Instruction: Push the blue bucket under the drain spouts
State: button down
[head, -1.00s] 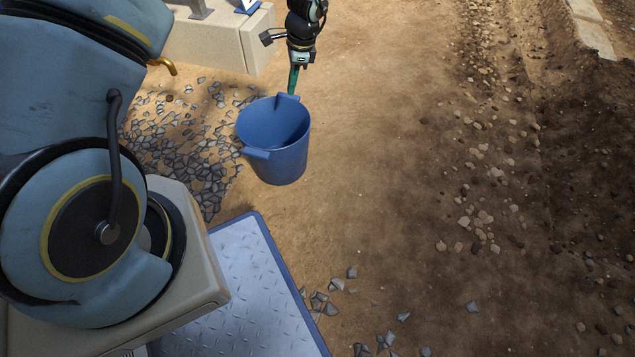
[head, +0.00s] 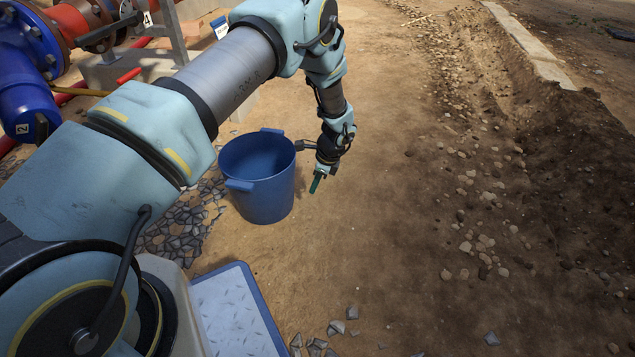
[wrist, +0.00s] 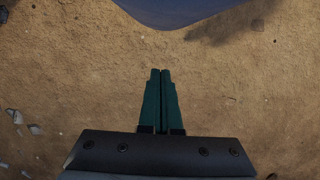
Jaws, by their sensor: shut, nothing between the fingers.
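The blue bucket (head: 268,199) stands upright on the sand at the edge of a gravel patch, open at the top, with tab handles on its rim. In the wrist view, part of its dark blue side (wrist: 190,10) shows at the top edge. My gripper (head: 316,184) is to the right of the bucket, pointing down, with a visible gap between its fingers and the bucket wall. Its green fingers (wrist: 160,72) are closed together and hold nothing. I cannot make out the drain spouts now; my arm covers the area behind and left of the bucket.
Blue and red pipework (head: 25,95) stands at the upper left beside a pale concrete plinth (head: 150,68). Grey gravel (head: 182,222) lies left of the bucket. Open sand lies to the right, with a stony bank (head: 540,150) beyond.

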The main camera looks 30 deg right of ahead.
jog(key=b+x, duration=0.1)
jog(key=x, duration=0.3)
jog(key=shift+f+b, duration=0.25)
jog(key=shift+b, duration=0.05)
jog(key=shift+w+a+r+b, duration=0.15)
jog(key=shift+w+a+b, duration=0.4)
jog(key=shift+w+a, duration=0.5)
jog(key=shift+w+a+r, duration=0.15)
jog(key=shift+w+a, duration=0.2)
jog(key=shift+a, duration=0.1)
jog(key=shift+a, duration=0.1)
jog(key=w+a+p, duration=0.1)
jog(key=w+a, duration=0.6)
jog(key=w+a+p, duration=0.1)
jog(key=w+a, duration=0.5)
jog(key=a, duration=0.1)
jog(key=w+a+p, duration=0.1)
jog(key=w+a, duration=0.6)
jog(key=a, duration=0.1)
jog(key=shift+w+p, duration=0.35)
